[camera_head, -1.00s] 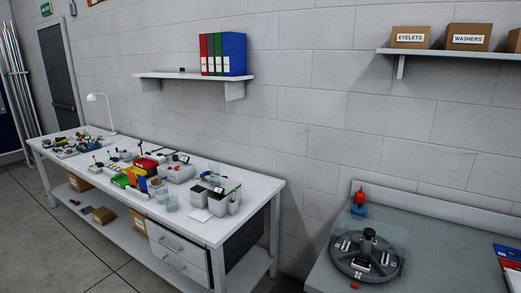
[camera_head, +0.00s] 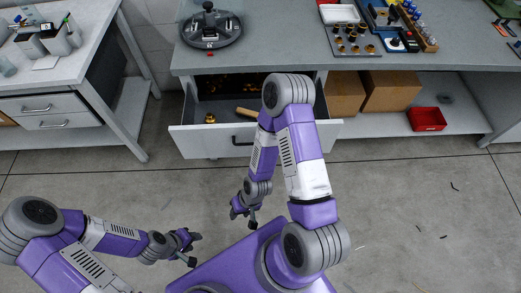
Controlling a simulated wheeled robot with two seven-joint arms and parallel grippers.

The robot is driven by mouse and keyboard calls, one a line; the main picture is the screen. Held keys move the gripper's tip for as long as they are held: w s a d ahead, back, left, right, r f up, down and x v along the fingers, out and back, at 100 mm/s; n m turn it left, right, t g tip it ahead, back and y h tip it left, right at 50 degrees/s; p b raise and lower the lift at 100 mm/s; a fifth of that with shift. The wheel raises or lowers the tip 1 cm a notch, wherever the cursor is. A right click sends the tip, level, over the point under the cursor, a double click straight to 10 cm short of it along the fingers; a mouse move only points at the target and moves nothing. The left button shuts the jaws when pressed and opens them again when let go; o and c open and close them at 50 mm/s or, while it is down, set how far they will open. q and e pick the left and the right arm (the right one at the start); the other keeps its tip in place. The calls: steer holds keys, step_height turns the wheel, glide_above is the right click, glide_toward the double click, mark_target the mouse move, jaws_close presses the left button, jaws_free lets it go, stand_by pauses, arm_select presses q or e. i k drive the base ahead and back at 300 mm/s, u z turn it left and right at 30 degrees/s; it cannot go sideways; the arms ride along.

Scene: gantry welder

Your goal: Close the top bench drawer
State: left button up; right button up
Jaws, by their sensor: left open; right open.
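The top bench drawer (camera_head: 196,143) is pulled out from under the grey bench (camera_head: 275,47) at the top of the head view. Its dark handle (camera_head: 243,141) is on the pale front. Inside lie a wooden-handled tool (camera_head: 250,114) and some small dark and brass-coloured items; my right arm hides the drawer's right part. My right gripper (camera_head: 243,217) is open and empty, apart from the drawer front and lower in the picture. My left gripper (camera_head: 192,249) is open and empty, lower left, further from the drawer.
A round dark fixture (camera_head: 209,27) stands on the bench above the drawer. Cardboard boxes (camera_head: 393,92) and a red bin (camera_head: 427,119) sit on the lower shelf. A second bench with shut drawers (camera_head: 43,112) is at left. The floor before the open drawer is clear.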

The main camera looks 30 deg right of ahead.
mark_target(233, 135)
steer(key=z, duration=0.95)
steer(key=i, duration=0.45)
steer(key=z, duration=1.4)
steer(key=k, duration=0.75)
steer(key=u, duration=0.75)
steer(key=i, duration=0.5)
